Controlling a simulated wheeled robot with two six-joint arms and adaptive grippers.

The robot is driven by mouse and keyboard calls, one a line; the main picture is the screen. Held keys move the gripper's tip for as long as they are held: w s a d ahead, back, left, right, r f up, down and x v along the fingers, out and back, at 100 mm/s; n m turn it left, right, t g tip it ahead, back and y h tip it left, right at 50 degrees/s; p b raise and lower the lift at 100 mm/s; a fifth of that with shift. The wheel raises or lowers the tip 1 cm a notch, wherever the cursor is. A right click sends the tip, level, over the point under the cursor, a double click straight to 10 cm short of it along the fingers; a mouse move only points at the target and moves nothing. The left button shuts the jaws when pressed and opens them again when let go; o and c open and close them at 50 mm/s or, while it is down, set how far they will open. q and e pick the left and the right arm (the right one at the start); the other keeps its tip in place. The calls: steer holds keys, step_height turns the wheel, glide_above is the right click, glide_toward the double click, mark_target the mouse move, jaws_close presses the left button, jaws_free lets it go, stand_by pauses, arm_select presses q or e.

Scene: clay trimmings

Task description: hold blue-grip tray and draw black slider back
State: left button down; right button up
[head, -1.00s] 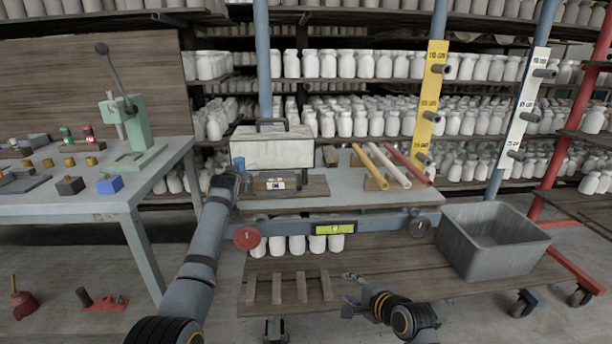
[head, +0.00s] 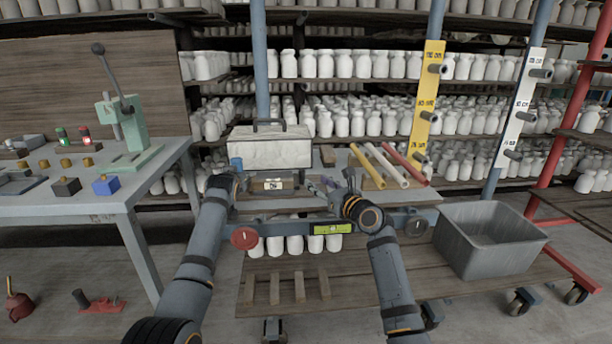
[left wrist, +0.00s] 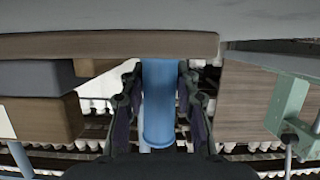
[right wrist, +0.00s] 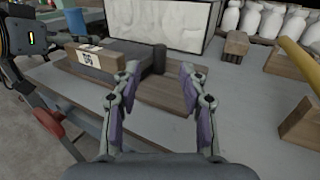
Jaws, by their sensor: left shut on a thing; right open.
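A wooden tray (right wrist: 168,98) lies on the grey bench and carries a block with a white label (right wrist: 88,50). Its blue grip (left wrist: 158,105) stands between the fingers of my left gripper (left wrist: 160,112), which is shut on it. The blue grip shows at the tray's left in the head view (head: 237,163). An upright dark post, apparently the black slider (right wrist: 160,60), stands at the right end of the block. My right gripper (right wrist: 155,85) is open and empty, close in front of the post and apart from it. My arms partly hide the tray in the head view.
A pale case with a dark handle (head: 270,150) stands right behind the tray. Yellow, white and red rods (head: 390,165) rest on wooden blocks to the right. A red disc (head: 244,238) and a level (head: 332,229) are on the bench's front edge.

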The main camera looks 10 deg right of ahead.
mark_target(304, 173)
steer(key=x, duration=0.7)
steer(key=shift+w+a, duration=0.1)
steer(key=shift+w, duration=0.05)
steer(key=shift+c, duration=0.4)
jaws_close()
